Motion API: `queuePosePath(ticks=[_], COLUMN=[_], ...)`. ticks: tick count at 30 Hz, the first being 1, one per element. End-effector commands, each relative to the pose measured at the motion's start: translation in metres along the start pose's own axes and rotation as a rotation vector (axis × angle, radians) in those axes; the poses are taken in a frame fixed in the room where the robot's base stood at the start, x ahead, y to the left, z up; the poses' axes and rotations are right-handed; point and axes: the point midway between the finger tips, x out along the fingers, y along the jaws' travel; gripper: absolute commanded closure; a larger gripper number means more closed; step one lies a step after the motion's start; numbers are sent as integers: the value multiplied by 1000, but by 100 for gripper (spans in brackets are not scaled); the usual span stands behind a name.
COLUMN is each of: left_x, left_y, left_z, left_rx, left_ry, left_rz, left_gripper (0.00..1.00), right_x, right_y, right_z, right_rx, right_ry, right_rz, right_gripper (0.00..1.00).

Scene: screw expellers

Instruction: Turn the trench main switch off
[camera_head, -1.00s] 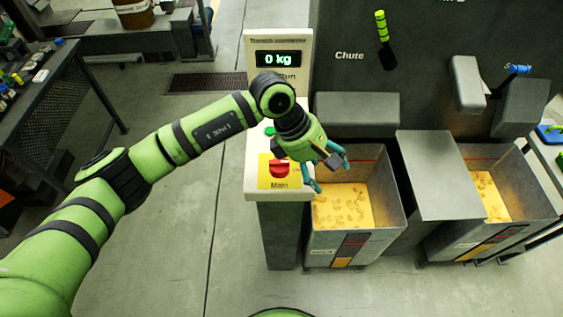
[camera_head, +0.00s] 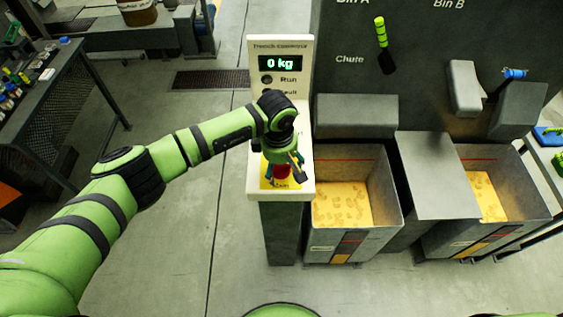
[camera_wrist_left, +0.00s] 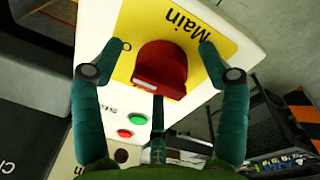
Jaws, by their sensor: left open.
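The main switch is a red knob (camera_head: 282,172) on a yellow plate marked "Main" (camera_head: 266,184), on the sloped top of the white control post. In the left wrist view the red knob (camera_wrist_left: 160,70) sits between the spread fingers of my left gripper (camera_wrist_left: 152,62), with a gap on each side. My left gripper (camera_head: 284,176) is open, pointing down over the switch in the head view, and partly hides it. No grip on the knob shows. My right gripper is in neither view now.
The post's display (camera_head: 282,63) reads "0 kg", with a "Run" lamp below. A green button (camera_wrist_left: 138,119) and a red button (camera_wrist_left: 124,134) are near the switch. A metal bin (camera_head: 385,232) holding yellow pieces stands close to the right. Open floor lies left of the post.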

Motion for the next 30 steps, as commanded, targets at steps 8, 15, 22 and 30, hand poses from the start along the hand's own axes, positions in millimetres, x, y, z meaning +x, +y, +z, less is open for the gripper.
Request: queuePosePath(ticks=[8, 15, 22, 30], left_x=[0, 1, 4, 8], left_y=[0, 0, -1, -1], left_z=[0, 2, 3, 4], left_rx=[0, -3, -56, -238], left_ry=[-1, -4, -2, 14], left_rz=[1, -1, -2, -3], left_gripper=[77, 80, 80, 80], right_x=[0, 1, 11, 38], right_y=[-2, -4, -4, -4], right_z=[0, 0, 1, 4], right_rx=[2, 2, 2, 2], right_ry=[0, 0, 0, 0], right_rz=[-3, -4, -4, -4], right_gripper=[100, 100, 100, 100])
